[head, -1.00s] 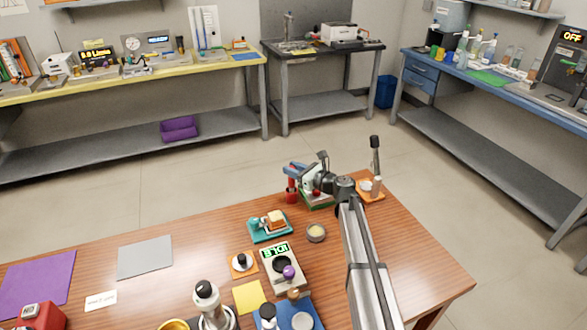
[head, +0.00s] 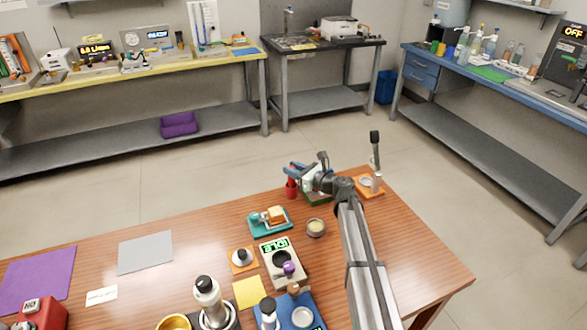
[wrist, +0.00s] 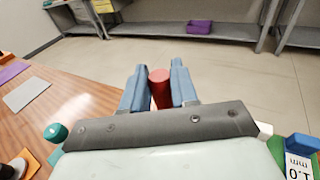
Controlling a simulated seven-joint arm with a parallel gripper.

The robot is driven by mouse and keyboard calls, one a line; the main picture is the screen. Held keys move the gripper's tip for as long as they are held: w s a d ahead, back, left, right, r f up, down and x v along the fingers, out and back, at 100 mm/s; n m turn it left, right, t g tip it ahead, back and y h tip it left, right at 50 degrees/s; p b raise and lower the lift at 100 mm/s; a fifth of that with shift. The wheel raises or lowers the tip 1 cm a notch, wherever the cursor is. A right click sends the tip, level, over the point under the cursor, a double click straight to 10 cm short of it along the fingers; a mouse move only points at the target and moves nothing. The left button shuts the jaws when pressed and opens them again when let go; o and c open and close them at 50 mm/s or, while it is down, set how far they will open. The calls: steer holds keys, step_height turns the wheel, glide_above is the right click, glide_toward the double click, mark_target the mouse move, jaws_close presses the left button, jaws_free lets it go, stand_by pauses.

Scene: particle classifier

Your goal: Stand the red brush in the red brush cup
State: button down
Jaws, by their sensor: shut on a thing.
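My gripper (head: 293,170) is at the far edge of the wooden table, its blue fingers closed around a red cylindrical thing. In the wrist view, the red brush (wrist: 160,88) appears between the two blue fingers, its round end pointing away from me. In the head view, a red upright shape (head: 291,188) shows just under the fingers. I cannot tell there where the brush ends and the red brush cup begins. My gripper and wrist hide part of this spot.
A green-based device (head: 318,198) stands under my wrist. An orange-based stand (head: 368,186) with a dark-topped post is to its right. A teal tray (head: 270,221), a small round dish (head: 316,228) and a scale (head: 279,265) are nearer. The table's right side is clear.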

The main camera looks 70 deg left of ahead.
steer(key=shift+f, duration=0.6)
steer(key=c, duration=0.8)
jaws_free()
steer(key=v, duration=1.3)
steer(key=shift+w+d+r, duration=0.1)
steer(key=shift+w+d, duration=0.15)
steer(key=shift+d, duration=0.1)
